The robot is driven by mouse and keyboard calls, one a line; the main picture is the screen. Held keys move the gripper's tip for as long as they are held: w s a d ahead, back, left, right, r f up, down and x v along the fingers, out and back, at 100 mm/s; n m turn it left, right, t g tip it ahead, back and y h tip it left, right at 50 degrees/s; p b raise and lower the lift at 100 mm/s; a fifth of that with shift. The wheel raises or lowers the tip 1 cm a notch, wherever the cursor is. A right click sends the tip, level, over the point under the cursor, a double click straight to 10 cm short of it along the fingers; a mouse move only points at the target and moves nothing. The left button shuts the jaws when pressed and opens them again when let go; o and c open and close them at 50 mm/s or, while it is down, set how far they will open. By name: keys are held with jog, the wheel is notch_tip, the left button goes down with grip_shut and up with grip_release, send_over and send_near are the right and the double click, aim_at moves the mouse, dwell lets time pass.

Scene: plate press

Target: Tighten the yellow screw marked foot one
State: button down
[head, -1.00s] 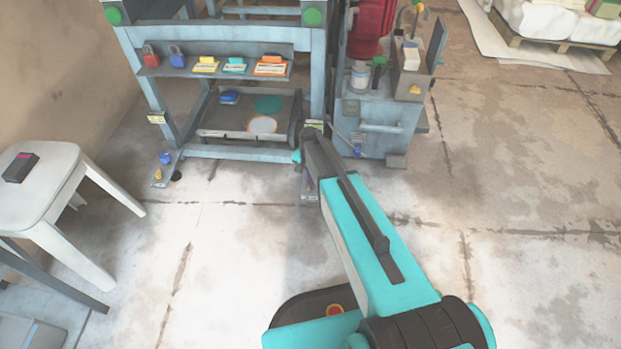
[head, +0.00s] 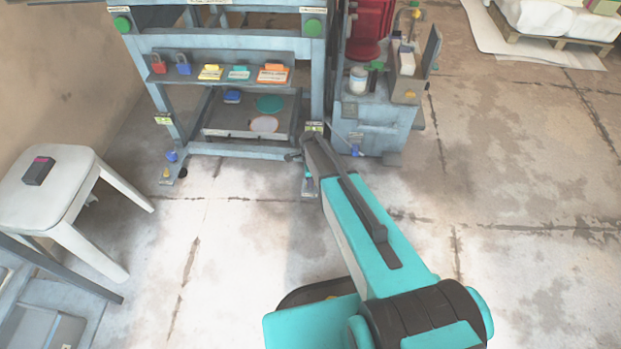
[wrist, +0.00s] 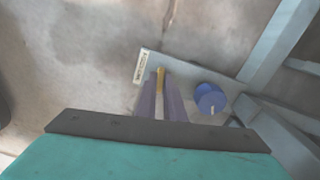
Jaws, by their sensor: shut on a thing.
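In the wrist view, my gripper (wrist: 160,98) has its two purple fingers shut on a yellow screw (wrist: 160,76), whose end shows between the fingertips. The screw stands on a grey foot plate (wrist: 190,74) with a small pale label (wrist: 142,66) at its edge; the writing is too small to read. A blue knob (wrist: 210,98) is right of the fingers on the same plate. In the head view, my arm reaches to the right front foot of the press frame (head: 240,151) and mostly hides gripper and screw.
The left front foot carries another yellow screw (head: 166,172) and blue knob (head: 171,157). A grey machine cabinet (head: 375,128) stands close right of the gripper. A white stool (head: 70,178) is at left. The floor in front is mostly clear.

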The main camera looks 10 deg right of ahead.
jog(key=shift+m+p, duration=0.45)
jog(key=shift+m, duration=0.65)
jog(key=c, duration=1.9)
grip_release()
jog(key=shift+o, duration=0.2)
jog(key=shift+r, duration=0.1)
notch_tip(320, 180, up, 14)
jog(key=p, duration=0.2)
jog(key=shift+p, duration=0.35)
